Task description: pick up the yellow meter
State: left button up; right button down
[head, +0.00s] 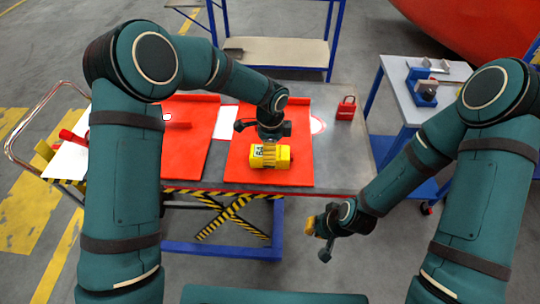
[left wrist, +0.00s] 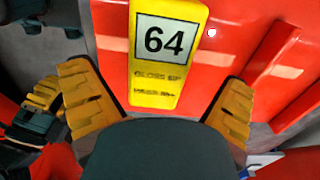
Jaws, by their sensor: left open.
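The yellow meter (head: 270,156) lies on a red panel on the lift table in the head view. In the left wrist view the yellow meter (left wrist: 165,62) shows a white label reading 64, with smaller print below it. My left gripper (head: 268,140) is above the meter, its fingers largely hidden by the wrist in the head view. In the left wrist view my left gripper (left wrist: 158,102) is open, with ribbed yellow fingers apart on either side of the meter's near end. My right gripper (head: 310,226) hangs in front of the table, away from the meter; its opening is unclear.
The lift table (head: 345,160) carries red panels (head: 188,150) and a red padlock-shaped item (head: 346,108) at its right rear. A blue-framed side table (head: 400,92) with a blue device (head: 424,88) stands at right. A blue-framed shelf (head: 285,52) stands behind.

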pick_arm(q)
jog(key=shift+f, duration=1.4)
jog(key=c, duration=1.4)
